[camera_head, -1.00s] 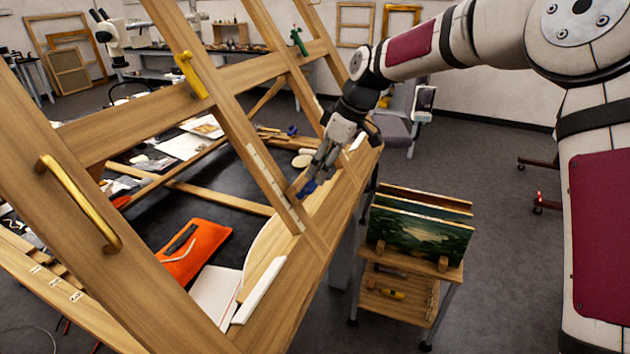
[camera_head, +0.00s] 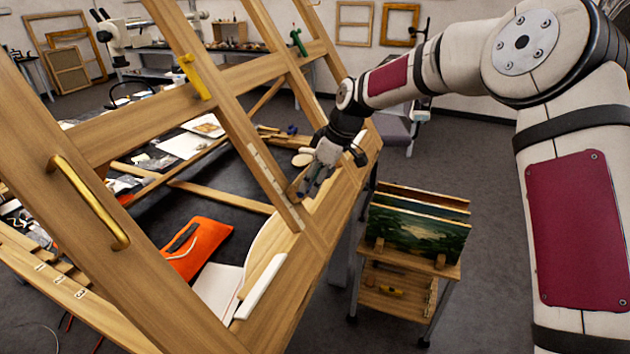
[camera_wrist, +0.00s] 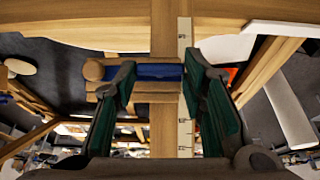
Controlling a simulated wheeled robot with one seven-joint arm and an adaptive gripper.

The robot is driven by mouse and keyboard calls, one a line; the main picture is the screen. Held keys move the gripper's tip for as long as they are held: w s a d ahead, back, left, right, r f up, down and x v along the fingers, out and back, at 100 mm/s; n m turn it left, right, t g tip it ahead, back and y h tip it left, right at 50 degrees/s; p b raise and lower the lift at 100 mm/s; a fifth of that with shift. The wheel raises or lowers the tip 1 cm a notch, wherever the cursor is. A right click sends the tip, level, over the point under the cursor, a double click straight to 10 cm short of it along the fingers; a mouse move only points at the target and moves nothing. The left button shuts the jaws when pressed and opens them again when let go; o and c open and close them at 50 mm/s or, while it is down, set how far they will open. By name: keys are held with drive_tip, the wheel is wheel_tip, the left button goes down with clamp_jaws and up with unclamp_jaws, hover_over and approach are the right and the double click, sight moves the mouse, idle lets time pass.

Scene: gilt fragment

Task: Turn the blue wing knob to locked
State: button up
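The blue wing knob (camera_wrist: 158,72) shows in the wrist view as a bar lying across the picture, on a wooden strip of the big frame. A round wooden knob end (camera_wrist: 93,70) sits at its left. My gripper (camera_wrist: 162,85) is open, its dark green-padded fingers well apart on either side of the blue bar's middle. The left finger overlaps part of the bar; I cannot tell whether either finger touches it. In the head view my gripper (camera_head: 312,190) is down at the frame's right member and mostly hides the knob.
The wooden frame (camera_head: 130,125) slants across the left, with a brass handle (camera_head: 90,200), a yellow latch (camera_head: 194,77) and a green knob (camera_head: 298,42). An orange pouch (camera_head: 200,245) lies behind it.

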drive_tip(key=shift+w+b, duration=0.15)
drive_tip(key=shift+b, duration=0.15)
drive_tip(key=m+b, duration=0.1)
drive_tip(key=m+g+b, duration=0.1)
drive_tip(key=b, duration=0.1)
drive_tip(key=shift+w+d+f+g+y, duration=0.1)
drive_tip(key=shift+w+f+g+y, duration=0.1)
drive_tip(key=shift+w+g+y, duration=0.15)
drive_tip(key=m+g+y+b, duration=0.1)
drive_tip(key=m+b, duration=0.1)
drive_tip(key=m+g+y+b, duration=0.1)
drive_tip(key=m+b, duration=0.1)
drive_tip(key=shift+w+d+f+g, duration=0.1)
drive_tip(key=shift+d+g, duration=0.1)
drive_tip(key=shift+g, duration=0.05)
drive_tip(key=shift+s+d+f+m+t+y+p, duration=0.25)
drive_tip(key=shift+m+t+y+p, duration=1.35)
drive_tip(key=shift+m, duration=3.35)
drive_tip(key=shift+s+d+f+m+t+y+p, duration=0.1)
drive_tip(key=shift+s+f+m+t+y+p, duration=0.25)
drive_tip(key=shift+m+t+y+p, duration=2.95)
drive_tip(key=shift+s+d+f+m+g+y+b, duration=0.1)
drive_tip(key=shift+s+f+m+g+y+b, duration=0.4)
drive_tip(key=shift+m, duration=6.15)
drive_tip(key=shift+w+r, duration=0.2)
drive_tip(key=shift+w, duration=0.05)
drive_tip(key=o, duration=1.2)
drive_tip(key=shift+c, duration=0.2)
